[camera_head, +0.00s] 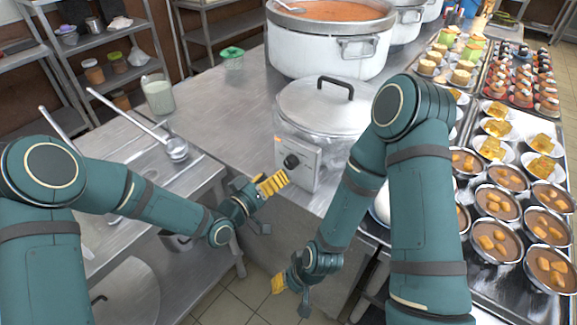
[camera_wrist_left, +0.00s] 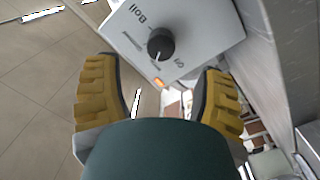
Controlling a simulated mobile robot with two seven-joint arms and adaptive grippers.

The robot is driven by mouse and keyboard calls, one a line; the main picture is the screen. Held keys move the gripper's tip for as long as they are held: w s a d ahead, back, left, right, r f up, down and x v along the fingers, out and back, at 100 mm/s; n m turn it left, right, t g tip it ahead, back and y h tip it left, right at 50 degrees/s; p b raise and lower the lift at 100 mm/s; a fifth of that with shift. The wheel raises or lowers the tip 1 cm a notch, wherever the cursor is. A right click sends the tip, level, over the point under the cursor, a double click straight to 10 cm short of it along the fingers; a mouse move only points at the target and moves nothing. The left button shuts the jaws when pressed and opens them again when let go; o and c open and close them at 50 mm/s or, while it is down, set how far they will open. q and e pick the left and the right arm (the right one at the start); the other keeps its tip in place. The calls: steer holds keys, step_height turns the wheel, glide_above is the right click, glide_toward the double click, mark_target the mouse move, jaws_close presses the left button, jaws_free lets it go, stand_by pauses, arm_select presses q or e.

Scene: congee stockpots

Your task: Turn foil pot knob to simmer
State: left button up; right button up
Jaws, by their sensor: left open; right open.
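The foil pot (camera_head: 322,108) is a silvery, foil-wrapped pot with a lid and black handle on the steel counter. Its control box (camera_head: 308,165) faces my side and carries a black knob (camera_head: 291,161). In the left wrist view the knob (camera_wrist_left: 160,44) has a white pointer line, and the panel (camera_wrist_left: 190,20) reads "Boll" or "Boil" on one side. My left gripper (camera_head: 272,184) is open just in front of the knob; its yellow fingers (camera_wrist_left: 153,100) are apart, with the knob beyond them, not gripped. My right gripper (camera_head: 279,284) hangs low and empty in front of the counter.
A large white pot (camera_head: 330,50) of orange soup stands behind. Bowls of brown food (camera_head: 497,203) and trays of cakes fill the right side. A ladle (camera_head: 176,149) lies on the left steel table (camera_head: 150,175). Counter left of the foil pot is clear.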

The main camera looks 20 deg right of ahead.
mark_target(288, 165)
arm_select(q)
steer(key=x, duration=0.6)
steer(key=shift+w+d+b, duration=0.15)
steer(key=shift+w+b, duration=0.1)
steer(key=shift+b, duration=0.05)
jaws_close()
